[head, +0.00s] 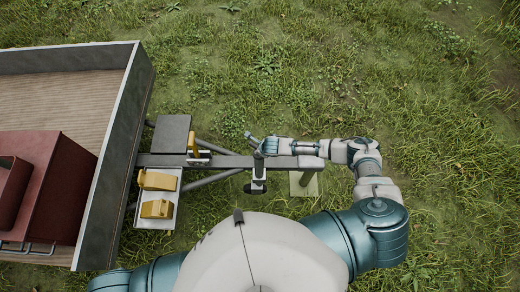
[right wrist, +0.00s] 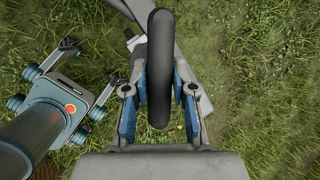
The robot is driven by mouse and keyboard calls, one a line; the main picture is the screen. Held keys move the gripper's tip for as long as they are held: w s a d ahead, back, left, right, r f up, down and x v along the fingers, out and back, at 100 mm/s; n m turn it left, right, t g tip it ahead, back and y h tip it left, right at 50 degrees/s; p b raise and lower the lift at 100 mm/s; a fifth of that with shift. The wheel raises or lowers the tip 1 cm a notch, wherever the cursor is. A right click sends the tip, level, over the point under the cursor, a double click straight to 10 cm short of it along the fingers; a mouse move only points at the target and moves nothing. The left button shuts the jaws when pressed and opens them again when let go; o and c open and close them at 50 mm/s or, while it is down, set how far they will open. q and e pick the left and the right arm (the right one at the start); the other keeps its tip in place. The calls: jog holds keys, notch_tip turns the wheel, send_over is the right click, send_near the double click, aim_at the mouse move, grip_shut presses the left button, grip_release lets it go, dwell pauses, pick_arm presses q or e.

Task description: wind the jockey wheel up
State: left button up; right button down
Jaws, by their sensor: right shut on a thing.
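The jockey wheel (head: 258,184) stands at the drawbar's near side in the head view, its grey tube upright and a dark part low down. My right gripper (head: 262,146) is at its top. In the right wrist view, my right gripper (right wrist: 160,105) has its fingers on both sides of a dark rounded bar, the crank handle (right wrist: 160,55), and is shut on it. The handle's end shows in the head view (head: 248,137). My left gripper (right wrist: 93,62) shows at the left of the right wrist view, fingers apart and empty. It is hidden in the head view.
The drawbar (head: 225,162) runs from the grey-walled trailer (head: 142,95) toward the right. Yellow chocks (head: 157,181) sit in a pale tray on it. A red box (head: 58,180) stands on the trailer bed. A pale block (head: 303,184) is by the drawbar's end. Grass beyond is clear.

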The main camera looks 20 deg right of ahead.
jog(key=n, duration=0.1)
jog(key=n+y+b, duration=0.1)
jog(key=shift+w+d+n, duration=0.1)
jog(key=shift+w+n, duration=0.25)
jog(key=shift+n, duration=0.05)
jog(key=shift+n+g+y+b, duration=0.65)
jog(key=shift+n+b, duration=0.45)
jog(key=shift+n, duration=0.6)
jog(key=shift+s, duration=0.1)
jog(key=c, duration=1)
grip_release()
